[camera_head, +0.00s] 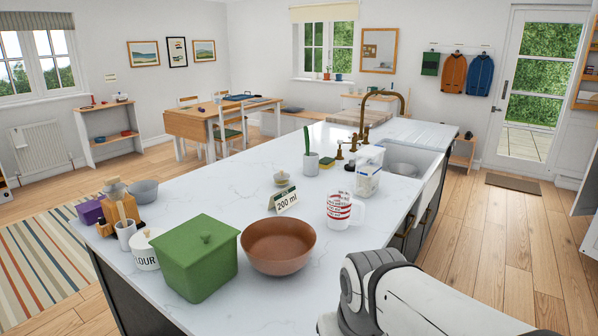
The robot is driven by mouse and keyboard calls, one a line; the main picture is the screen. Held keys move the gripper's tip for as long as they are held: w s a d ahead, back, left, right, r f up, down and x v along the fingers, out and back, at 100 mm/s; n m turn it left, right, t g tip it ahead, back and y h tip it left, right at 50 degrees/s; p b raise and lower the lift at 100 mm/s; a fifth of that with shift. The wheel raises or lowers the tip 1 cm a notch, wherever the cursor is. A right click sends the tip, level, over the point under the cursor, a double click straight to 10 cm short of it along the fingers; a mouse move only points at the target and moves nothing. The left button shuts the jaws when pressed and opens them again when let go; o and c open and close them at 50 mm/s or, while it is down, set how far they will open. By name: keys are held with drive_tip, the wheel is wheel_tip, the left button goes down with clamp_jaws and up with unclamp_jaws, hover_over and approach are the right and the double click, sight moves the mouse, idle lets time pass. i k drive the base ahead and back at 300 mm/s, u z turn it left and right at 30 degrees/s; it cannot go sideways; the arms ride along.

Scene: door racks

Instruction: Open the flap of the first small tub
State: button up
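No small tub with a plain flap can be told for certain. A clear plastic container with a pale lid (369,170) stands on the island near the sink; whether it is the tub I cannot tell. A green box with a knobbed lid (197,258) stands at the front left of the island, its lid on. A white pot marked FLOUR (143,249) is beside it, lid on. A tiny lidded jar (282,178) stands mid-island. My arm shows at the lower right; my gripper is out of view.
The wooden floor (487,250) right of the island is clear.

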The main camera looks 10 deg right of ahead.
sight(376, 148)
drive_tip(key=z, duration=0.4)
drive_tip(key=k, duration=1.25)
drive_tip(key=z, duration=1.1)
drive_tip(key=i, duration=2.25)
drive_tip(key=u, duration=0.5)
drive_tip(key=i, duration=1.2)
drive_tip(key=u, duration=1.25)
drive_tip(key=i, duration=0.35)
drive_tip(key=u, duration=0.05)
drive_tip(key=k, duration=0.75)
drive_tip(key=u, duration=0.3)
drive_tip(key=i, duration=0.2)
drive_tip(key=z, duration=0.15)
